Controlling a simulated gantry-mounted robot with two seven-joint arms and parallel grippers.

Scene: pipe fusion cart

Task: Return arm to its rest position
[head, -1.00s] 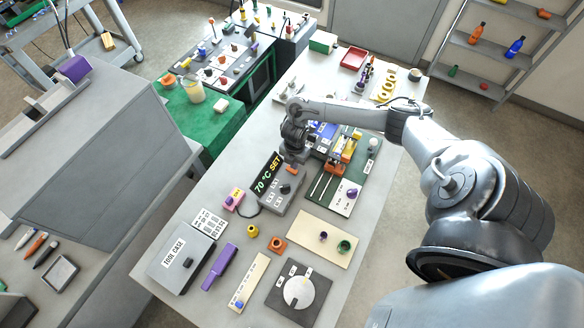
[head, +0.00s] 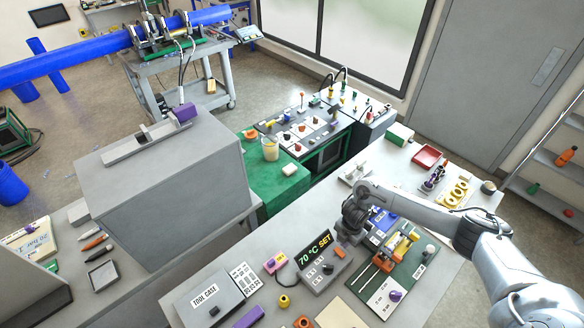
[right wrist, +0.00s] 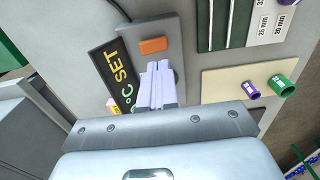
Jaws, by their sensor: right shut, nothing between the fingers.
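My right arm reaches in from the right in the head view. Its gripper (head: 347,238) hangs just behind the grey temperature box (head: 322,275), whose display reads "70 °C SET". In the right wrist view the pale fingers (right wrist: 158,82) are shut together and empty, over the face of the box, just below its orange button (right wrist: 153,46) in the picture. I cannot tell whether the fingertips touch the box. My left gripper is not in view.
Close by are a green board (head: 404,285) with a yellow-orange fixture (head: 398,247), a tool case (head: 208,300) and a pink box (head: 275,263). A red tray (head: 427,156) stands further back. A cart with a blue pipe (head: 75,66) stands at the far left.

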